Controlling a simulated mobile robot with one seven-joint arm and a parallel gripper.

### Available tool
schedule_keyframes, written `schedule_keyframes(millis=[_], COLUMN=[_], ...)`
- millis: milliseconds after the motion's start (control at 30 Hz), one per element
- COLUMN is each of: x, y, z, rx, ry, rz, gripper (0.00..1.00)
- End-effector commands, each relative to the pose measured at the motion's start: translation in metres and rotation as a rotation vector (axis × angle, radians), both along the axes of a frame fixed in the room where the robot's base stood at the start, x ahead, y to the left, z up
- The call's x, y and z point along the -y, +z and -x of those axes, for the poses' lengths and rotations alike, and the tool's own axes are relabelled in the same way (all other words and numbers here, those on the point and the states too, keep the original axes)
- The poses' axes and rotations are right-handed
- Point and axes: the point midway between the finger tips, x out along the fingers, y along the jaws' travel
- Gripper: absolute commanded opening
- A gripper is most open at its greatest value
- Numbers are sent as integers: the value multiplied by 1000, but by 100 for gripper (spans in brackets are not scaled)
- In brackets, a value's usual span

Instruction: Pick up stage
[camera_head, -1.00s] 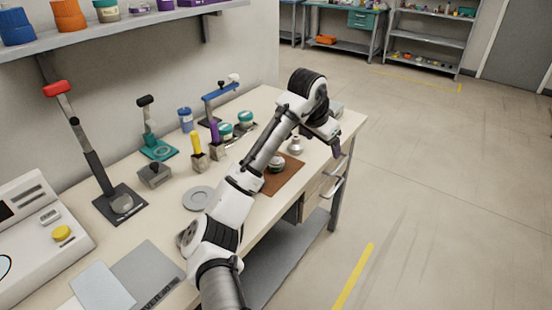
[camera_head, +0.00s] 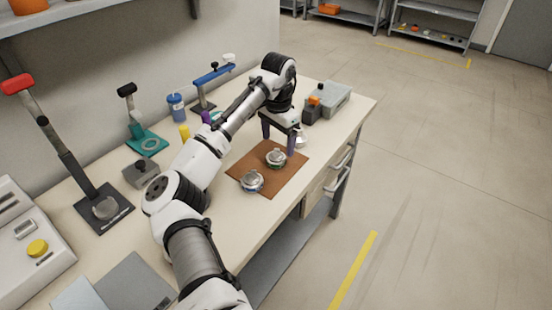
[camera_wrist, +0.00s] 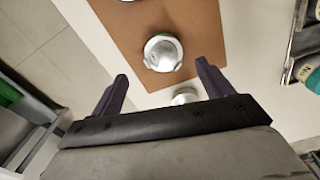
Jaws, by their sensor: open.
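A brown mat (camera_head: 242,164) lies on the bench with two small round metal-topped pieces on it. One metal piece (camera_head: 276,157) is near the mat's middle, and the other (camera_head: 252,181) is near its front edge. I cannot tell for certain which is the stage. My gripper (camera_head: 278,143) points down above the mat's far side, open and empty. In the wrist view the middle piece (camera_wrist: 163,52) shows just beyond my open fingertips (camera_wrist: 162,70), apart from them. A silver piece (camera_head: 301,142) stands behind the gripper, partly hidden; it also shows in the wrist view (camera_wrist: 185,96).
A grey box (camera_head: 332,98) and a dark holder with an orange top (camera_head: 311,110) stand at the bench's far right. A teal-based stand (camera_head: 147,143), blue bottle (camera_head: 176,106) and red-handled stand (camera_head: 62,155) are along the wall.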

Motion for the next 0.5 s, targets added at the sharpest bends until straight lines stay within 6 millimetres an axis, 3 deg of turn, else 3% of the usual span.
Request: schedule_keyframes(millis=[233,500], x=[-4,-8], y=[-17,-55], z=[0,0], rx=[0,0], ry=[2,0], rz=[0,0], gripper=[79,79])
